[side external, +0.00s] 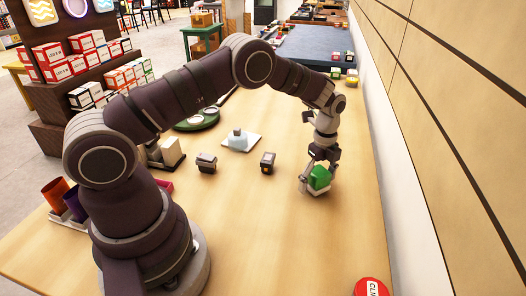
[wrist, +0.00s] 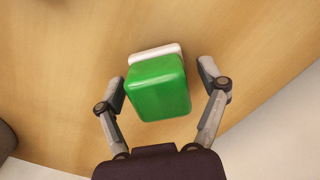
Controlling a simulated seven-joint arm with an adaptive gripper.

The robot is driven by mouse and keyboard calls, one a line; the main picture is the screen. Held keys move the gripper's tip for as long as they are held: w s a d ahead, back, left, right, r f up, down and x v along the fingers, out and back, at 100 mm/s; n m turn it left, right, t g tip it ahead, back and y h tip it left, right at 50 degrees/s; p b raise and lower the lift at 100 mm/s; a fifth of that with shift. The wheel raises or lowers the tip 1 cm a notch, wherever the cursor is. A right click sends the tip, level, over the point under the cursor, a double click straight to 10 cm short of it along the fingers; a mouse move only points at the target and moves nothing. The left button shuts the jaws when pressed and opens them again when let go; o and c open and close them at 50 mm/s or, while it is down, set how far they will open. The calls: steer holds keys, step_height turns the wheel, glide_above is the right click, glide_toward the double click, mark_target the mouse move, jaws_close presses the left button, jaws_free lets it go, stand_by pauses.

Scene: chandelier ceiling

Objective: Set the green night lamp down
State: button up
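The green night lamp (side external: 319,178) has a rounded green shade over a pale base. It appears to stand on the wooden table (side external: 330,235) near its right side. My gripper (side external: 318,174) points down over it, with one finger on each side. In the wrist view the lamp's green shade (wrist: 158,88) and white base (wrist: 154,53) lie between the spread fingers of my gripper (wrist: 163,84). A gap shows between the right finger and the lamp; the left finger is close to it, and contact there is unclear.
A red round sign (side external: 371,287) is at the front edge. The wall (side external: 440,130) runs along the right. The table in front of the lamp is clear.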

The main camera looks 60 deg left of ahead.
mark_target(319, 171)
step_height(319, 171, up, 12)
steer(key=shift+r, duration=0.15)
steer(key=s+d+r+n+t, duration=0.1)
steer(key=s+r+n+t, duration=0.2)
steer(key=s+r+n, duration=0.5)
steer(key=s+n+t, duration=0.2)
steer(key=s+n, duration=0.8)
steer(key=shift+d+t, duration=0.2)
steer(key=shift+t, duration=0.1)
